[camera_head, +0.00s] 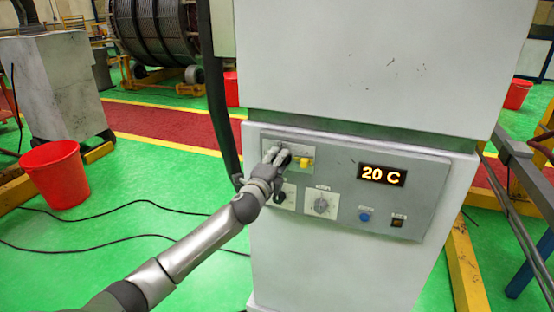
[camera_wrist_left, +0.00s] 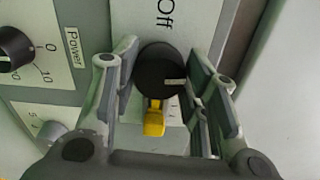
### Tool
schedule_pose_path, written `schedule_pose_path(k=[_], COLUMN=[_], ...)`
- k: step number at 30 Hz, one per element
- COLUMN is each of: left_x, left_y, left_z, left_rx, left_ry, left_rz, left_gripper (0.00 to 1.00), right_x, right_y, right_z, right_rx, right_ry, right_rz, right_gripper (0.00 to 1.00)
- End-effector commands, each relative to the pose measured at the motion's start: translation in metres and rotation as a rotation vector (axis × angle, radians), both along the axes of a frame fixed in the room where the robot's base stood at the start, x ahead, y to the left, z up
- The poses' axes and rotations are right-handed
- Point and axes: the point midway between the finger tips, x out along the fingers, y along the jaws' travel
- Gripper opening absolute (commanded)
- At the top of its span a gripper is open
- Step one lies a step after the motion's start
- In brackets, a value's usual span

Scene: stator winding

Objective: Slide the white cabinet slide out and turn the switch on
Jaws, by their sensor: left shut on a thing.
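The white cabinet slide (camera_head: 453,163) carries a grey control panel on its front. Its top edge shows below the upper cabinet (camera_head: 380,65), and it stands a little forward of it. The switch is a round black knob (camera_wrist_left: 158,72) with a pale mark, below the printed word "Off" in the left wrist view. A yellow piece (camera_wrist_left: 154,120) sticks out beside it. My left gripper (camera_head: 281,156) is at the panel's upper left corner, its fingers shut on the black knob from both sides. The fingers partly hide the knob in the head view. My right gripper is not in view.
The panel also has a lit "20 C" display (camera_head: 382,175), a grey dial (camera_head: 321,205) and a blue button (camera_head: 364,216). A thick black cable (camera_head: 218,110) hangs left of the cabinet. A red bucket (camera_head: 54,175) stands on the green floor at left.

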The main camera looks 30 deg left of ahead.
Motion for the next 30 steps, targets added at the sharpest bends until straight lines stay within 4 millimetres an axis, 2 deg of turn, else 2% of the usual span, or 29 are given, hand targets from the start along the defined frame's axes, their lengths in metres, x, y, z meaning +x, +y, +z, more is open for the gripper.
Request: schedule_pose_path(k=[9,25,26,30], left_x=[0.0001,0.0000,0.0000,0.0000], left_y=[-0.0006,-0.0005,-0.0005,-0.0004], left_z=[-0.0002,-0.0010,-0.0009,-0.0007], left_rx=[0.111,0.133,0.133,0.132], left_ry=[0.028,0.033,0.033,0.033], left_rz=[-0.001,-0.001,-0.001,-0.001], left_gripper=[0.17,0.17,0.43,0.61], right_x=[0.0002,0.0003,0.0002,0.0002], right_y=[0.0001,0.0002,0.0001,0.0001], right_z=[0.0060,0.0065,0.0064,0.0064], right_rx=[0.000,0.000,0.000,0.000], right_ry=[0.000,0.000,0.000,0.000], right_rz=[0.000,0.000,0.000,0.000], right_gripper=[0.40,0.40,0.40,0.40])
